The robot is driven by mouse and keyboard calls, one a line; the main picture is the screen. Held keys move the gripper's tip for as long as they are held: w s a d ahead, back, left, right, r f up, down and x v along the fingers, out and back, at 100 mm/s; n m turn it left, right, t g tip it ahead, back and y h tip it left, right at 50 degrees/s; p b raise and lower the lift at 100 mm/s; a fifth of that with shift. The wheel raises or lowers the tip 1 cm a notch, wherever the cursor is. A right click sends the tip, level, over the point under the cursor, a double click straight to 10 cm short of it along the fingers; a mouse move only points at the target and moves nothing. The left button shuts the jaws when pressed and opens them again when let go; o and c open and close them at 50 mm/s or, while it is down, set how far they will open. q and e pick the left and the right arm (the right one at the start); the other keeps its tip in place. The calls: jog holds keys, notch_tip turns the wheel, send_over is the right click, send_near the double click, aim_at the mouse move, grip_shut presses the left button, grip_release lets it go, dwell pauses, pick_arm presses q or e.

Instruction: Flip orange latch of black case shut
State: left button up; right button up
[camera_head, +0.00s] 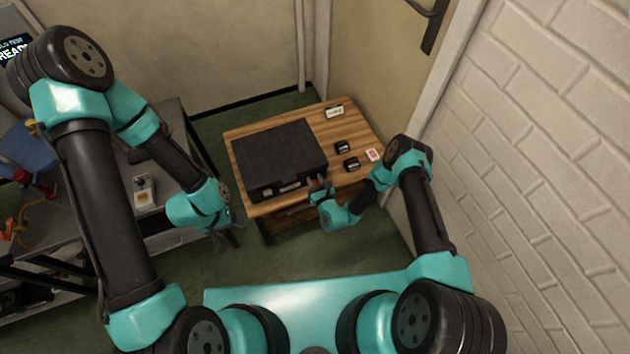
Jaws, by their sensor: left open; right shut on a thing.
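The black case (278,150) sits closed on the wooden table, its front face toward me. A small reddish-orange spot, likely the orange latch (318,183), shows at the front right of the case, partly hidden by my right gripper. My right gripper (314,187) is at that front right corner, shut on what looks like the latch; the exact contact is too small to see. My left gripper (226,242) is open and empty, pointing down in front of and left of the table, well apart from the case.
The wooden table (364,134) carries two small black boxes (351,164), a red and white card (373,155) and a pale label (334,112) right of the case. A grey workbench (168,222) stands left. A white brick wall (540,150) is close on the right.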

dwell(0.6)
jog(key=o, duration=0.9)
jog(key=shift+o, duration=0.2)
jog(key=v, duration=1.7)
jog(key=shift+s, duration=0.2)
jog(key=shift+d, duration=0.15)
